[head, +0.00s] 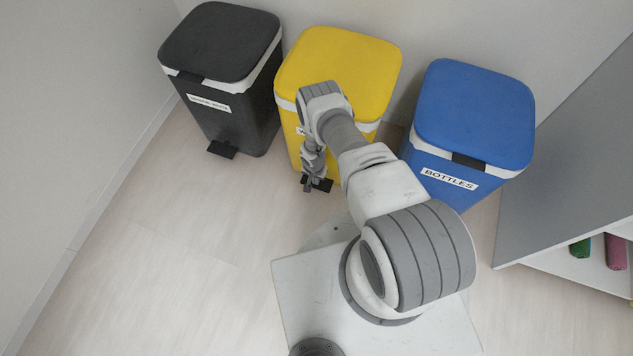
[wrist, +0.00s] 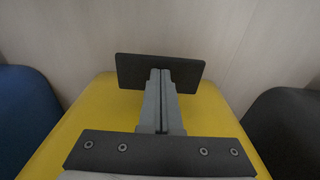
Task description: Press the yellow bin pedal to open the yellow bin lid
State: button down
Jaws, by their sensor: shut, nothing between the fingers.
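The yellow bin (head: 338,68) stands against the back wall between two other bins, with its lid down. Its black pedal (head: 325,184) juts out at the foot of its front, partly hidden by my gripper (head: 308,187). My gripper points down, shut and empty, with its fingertips at the pedal. In the wrist view the shut fingers (wrist: 161,73) overlap the middle of the dark pedal plate (wrist: 189,76), with the yellow bin body (wrist: 88,115) around them. I cannot tell whether the tips touch the pedal or hover just above it.
A dark grey bin (head: 220,45) with its own pedal (head: 222,150) stands to the left, and a blue bin (head: 475,110) labelled BOTTLES to the right. A grey shelf unit (head: 575,160) is at the far right. Floor at the left (head: 180,230) is clear.

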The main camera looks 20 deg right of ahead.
jog(key=shift+f, duration=2.25)
jog(key=shift+s, duration=0.1)
jog(key=shift+s+a+r+p, duration=0.35)
jog(key=shift+s+a+p, duration=0.1)
jog(key=shift+s+p, duration=0.15)
jog(key=shift+s+a+r+p, duration=0.3)
jog(key=shift+s+a+p, duration=0.1)
jog(key=shift+s+p, duration=0.15)
jog(key=shift+s, duration=0.1)
jog(key=shift+f, duration=0.1)
